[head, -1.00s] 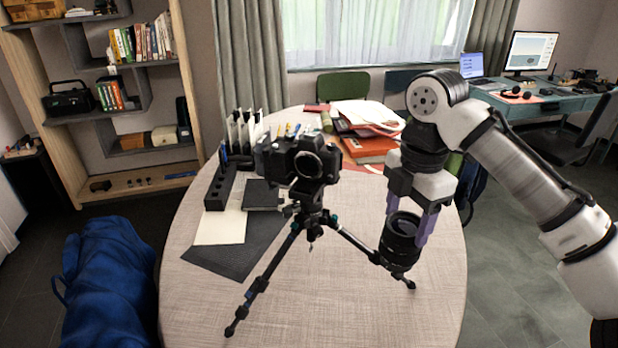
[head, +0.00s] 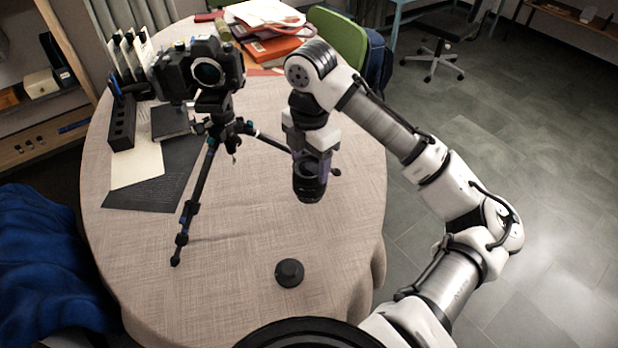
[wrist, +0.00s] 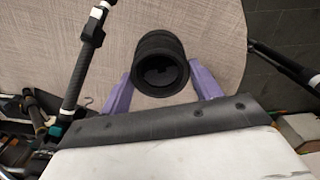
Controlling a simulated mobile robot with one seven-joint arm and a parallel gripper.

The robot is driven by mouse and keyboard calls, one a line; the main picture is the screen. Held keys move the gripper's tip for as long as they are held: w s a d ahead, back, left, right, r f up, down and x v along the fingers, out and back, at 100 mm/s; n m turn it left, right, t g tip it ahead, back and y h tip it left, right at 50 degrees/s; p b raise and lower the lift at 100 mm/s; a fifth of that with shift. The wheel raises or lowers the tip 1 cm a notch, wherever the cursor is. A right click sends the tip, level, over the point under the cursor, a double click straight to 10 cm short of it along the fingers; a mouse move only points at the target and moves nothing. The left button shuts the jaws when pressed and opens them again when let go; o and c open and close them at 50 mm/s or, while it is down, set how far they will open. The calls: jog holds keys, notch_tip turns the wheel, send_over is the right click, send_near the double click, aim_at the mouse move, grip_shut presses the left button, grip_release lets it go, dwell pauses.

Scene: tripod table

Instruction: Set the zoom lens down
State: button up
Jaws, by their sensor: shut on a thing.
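The zoom lens (head: 309,183) is a black ribbed cylinder held at the right part of the table. My gripper (head: 312,160) points down and is shut on it. In the wrist view the lens (wrist: 160,62) sits between the purple fingers of my gripper (wrist: 160,90), with one end facing the camera. Its far end is hidden, and I cannot tell whether it touches the table. The camera (head: 198,70) stands on a black tripod (head: 200,175) to the left of my gripper, its round mount facing forward.
A small dark round piece (head: 289,272) lies near the table's front. The tablecloth (head: 240,255) is bare around it. A tripod leg reaches behind the lens. A dark mat (head: 160,193), a black rack (head: 122,125) and red books (head: 272,50) occupy the left and back.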

jog(key=shift+f, duration=3.1)
jog(key=o, duration=1)
jog(key=shift+o, duration=0.2)
jog(key=shift+r, duration=0.1)
notch_tip(320, 180, up, 12)
jog(key=shift+f, duration=0.1)
